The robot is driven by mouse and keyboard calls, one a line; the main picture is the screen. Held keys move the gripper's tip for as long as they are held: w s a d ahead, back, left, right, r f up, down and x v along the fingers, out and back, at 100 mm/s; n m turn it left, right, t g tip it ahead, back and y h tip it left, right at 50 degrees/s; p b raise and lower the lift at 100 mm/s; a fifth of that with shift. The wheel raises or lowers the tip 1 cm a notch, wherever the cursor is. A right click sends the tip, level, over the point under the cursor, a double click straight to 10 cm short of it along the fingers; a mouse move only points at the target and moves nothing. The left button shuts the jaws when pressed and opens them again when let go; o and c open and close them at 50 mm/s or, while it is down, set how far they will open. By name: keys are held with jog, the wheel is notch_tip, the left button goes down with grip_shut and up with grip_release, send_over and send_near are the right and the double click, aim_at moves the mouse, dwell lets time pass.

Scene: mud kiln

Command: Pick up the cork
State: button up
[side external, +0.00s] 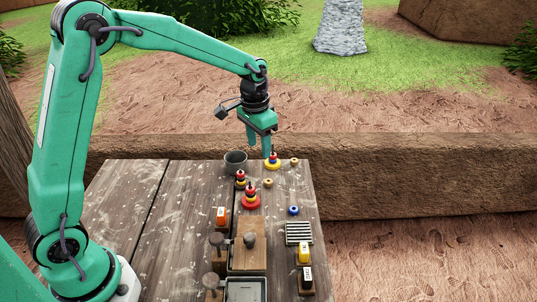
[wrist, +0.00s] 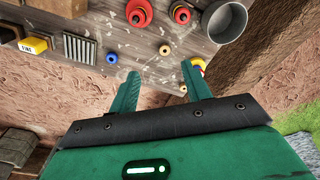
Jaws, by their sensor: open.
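I cannot tell for sure which piece is the cork. Two small tan round pieces with darker centres are on the table: one at the far right corner (side external: 294,161), the other nearer (side external: 267,183). In the wrist view, one tan piece (wrist: 165,49) lies beyond the gap between my fingers and another (wrist: 183,88) shows beside the right finger.
A grey cup (side external: 235,162) stands left of the stacked pieces, including a red one (side external: 251,197). A blue ring (side external: 294,210), slotted rack (side external: 299,233), yellow block (side external: 304,252) and orange block (side external: 221,216) lie nearer. A thick earthen ledge (side external: 420,175) runs behind the table. The table's left is clear.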

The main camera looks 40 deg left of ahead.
jog(key=g, duration=0.1)
send_near(268, 186)
jog(key=shift+w+a+r, duration=0.2)
jog(key=shift+w+a, duration=0.05)
jog(key=shift+w, duration=0.1)
jog(key=shift+f, duration=1.3)
jog(key=shift+f, duration=0.1)
jog(key=shift+a+f, duration=0.1)
jog(key=shift+f, duration=2.35)
jog(key=shift+c, duration=0.2)
grip_shut()
